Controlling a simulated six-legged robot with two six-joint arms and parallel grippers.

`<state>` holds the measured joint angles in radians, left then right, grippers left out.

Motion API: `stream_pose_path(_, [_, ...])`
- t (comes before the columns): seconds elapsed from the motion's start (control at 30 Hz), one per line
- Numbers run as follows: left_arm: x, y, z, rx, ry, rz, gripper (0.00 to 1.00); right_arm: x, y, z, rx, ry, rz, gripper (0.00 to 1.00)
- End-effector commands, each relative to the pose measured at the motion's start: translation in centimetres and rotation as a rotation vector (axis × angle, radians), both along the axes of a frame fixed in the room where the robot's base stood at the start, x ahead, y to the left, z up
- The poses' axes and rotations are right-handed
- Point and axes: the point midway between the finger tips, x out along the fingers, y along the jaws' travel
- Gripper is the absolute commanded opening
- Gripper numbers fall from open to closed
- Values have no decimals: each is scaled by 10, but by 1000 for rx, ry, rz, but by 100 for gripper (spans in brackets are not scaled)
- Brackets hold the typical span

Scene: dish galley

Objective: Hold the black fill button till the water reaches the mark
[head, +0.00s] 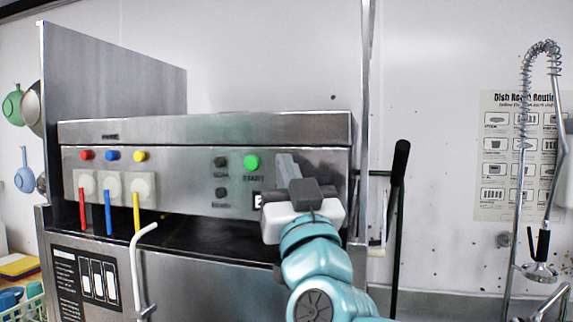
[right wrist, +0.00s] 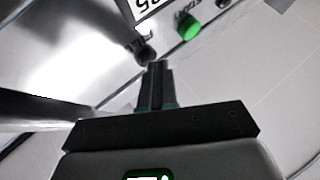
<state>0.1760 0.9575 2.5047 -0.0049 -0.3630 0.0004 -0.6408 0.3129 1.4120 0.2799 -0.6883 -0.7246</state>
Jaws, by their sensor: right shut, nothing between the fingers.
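The black fill button (right wrist: 147,54) shows in the right wrist view beside its FILL label, just beyond my right gripper (right wrist: 158,66). The fingers are shut with nothing between them. The tips overlap the button's edge in the picture; I cannot tell whether they touch it. In the head view my right gripper (head: 286,160) is against the right part of the steel control panel (head: 180,185) and hides the fill button. The green start button (head: 252,162) is left of the fingers and also shows in the right wrist view (right wrist: 188,27). I cannot make out a water level or mark. My left gripper is not in view.
Two other black buttons (head: 221,161) sit left of the green one. Red, blue and yellow levers (head: 109,212) hang at the panel's left. A white bent pipe (head: 140,245) stands in front. A spray hose (head: 545,160) hangs at the right.

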Motion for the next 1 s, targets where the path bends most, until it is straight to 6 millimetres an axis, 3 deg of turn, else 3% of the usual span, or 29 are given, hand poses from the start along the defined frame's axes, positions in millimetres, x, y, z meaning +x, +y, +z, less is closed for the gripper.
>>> stream_pose_path(0.77, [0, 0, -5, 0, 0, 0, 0, -18, 6, 0, 1, 0, 1, 0])
stream_pose_path(1.0, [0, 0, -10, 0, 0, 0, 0, -38, 12, -1, 1, -2, 1, 0])
